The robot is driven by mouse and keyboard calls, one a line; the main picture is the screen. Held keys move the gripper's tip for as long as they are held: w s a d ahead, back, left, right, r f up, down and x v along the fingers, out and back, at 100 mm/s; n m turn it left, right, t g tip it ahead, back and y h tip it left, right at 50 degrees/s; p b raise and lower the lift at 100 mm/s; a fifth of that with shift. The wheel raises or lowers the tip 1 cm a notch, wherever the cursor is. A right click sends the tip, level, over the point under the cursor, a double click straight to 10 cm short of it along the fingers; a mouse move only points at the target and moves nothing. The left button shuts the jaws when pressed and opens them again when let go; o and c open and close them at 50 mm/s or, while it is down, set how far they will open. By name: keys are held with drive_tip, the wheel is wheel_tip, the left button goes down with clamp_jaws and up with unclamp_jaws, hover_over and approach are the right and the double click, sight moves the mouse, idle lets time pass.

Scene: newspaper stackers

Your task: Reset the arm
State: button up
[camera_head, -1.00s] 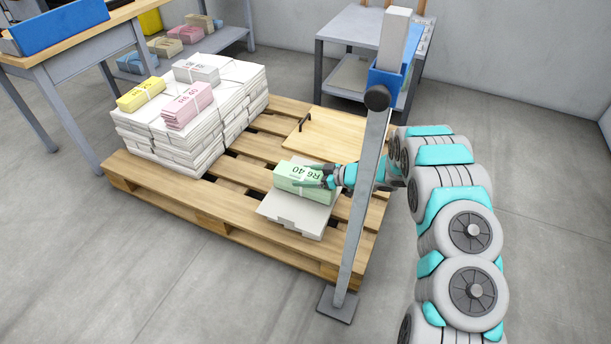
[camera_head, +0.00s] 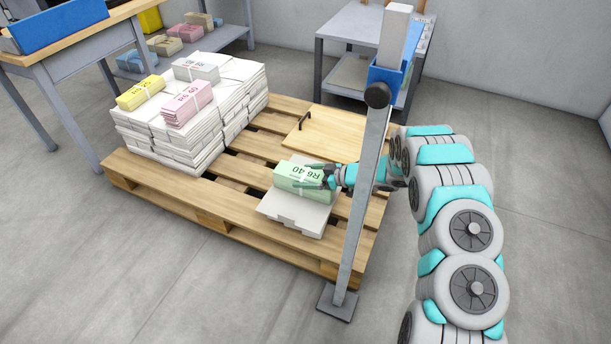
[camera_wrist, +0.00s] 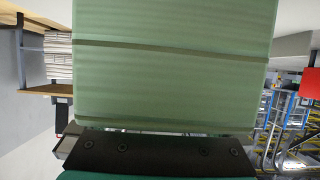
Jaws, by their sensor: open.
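My gripper (camera_head: 325,177) is open at the right end of a green bundle marked R6 40 (camera_head: 298,174). The bundle lies on a short white stack (camera_head: 295,212) near the right front of the wooden pallet (camera_head: 209,208). The fingers look to be around or beside the bundle's end; whether they touch it I cannot tell. In the wrist view the green bundle (camera_wrist: 172,60) fills most of the picture, close in front of the gripper.
A grey metal post (camera_head: 358,215) with a blue holder stands upright in front of my arm. White stacks (camera_head: 190,125) with yellow, pink and grey bundles sit on the pallet's left. A wooden board (camera_head: 325,135) lies at the back right. Tables stand behind.

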drive_tip(key=v, duration=0.7)
drive_tip(key=shift+d+r, duration=0.15)
drive_tip(key=w+d+r+m+t+h, duration=0.2)
drive_tip(key=w+d+r+t+h, duration=0.15)
drive_tip(key=d+r, duration=0.3)
drive_tip(key=w+d+r+m+t+h, duration=0.2)
drive_tip(key=w+d+r+h, duration=0.3)
drive_tip(key=d, duration=0.3)
drive_tip(key=s+d+r+m+g+h, duration=0.1)
drive_tip(key=s+d+r+m+h, duration=0.4)
drive_tip(key=s+d+r+h, duration=0.45)
drive_tip(key=s+d+r+m+g+y+p, duration=0.1)
drive_tip(key=s+d+r+m+g, duration=0.15)
drive_tip(key=s, duration=0.65)
drive_tip(key=s+d+r+m+g, duration=0.1)
drive_tip(key=s+r+m+g, duration=0.15)
drive_tip(key=s, duration=0.55)
drive_tip(key=s+a+g+y, duration=0.1)
drive_tip(key=s+a, duration=0.3)
drive_tip(key=s, duration=0.6)
drive_tip(key=s+a+g+y, duration=0.1)
drive_tip(key=s+a, duration=0.3)
drive_tip(key=s, duration=0.6)
drive_tip(key=s+a+g+y, duration=0.2)
drive_tip(key=s+a, duration=0.3)
drive_tip(key=s, duration=0.5)
drive_tip(key=shift+g+p, duration=0.3)
drive_tip(key=shift+g, duration=0.55)
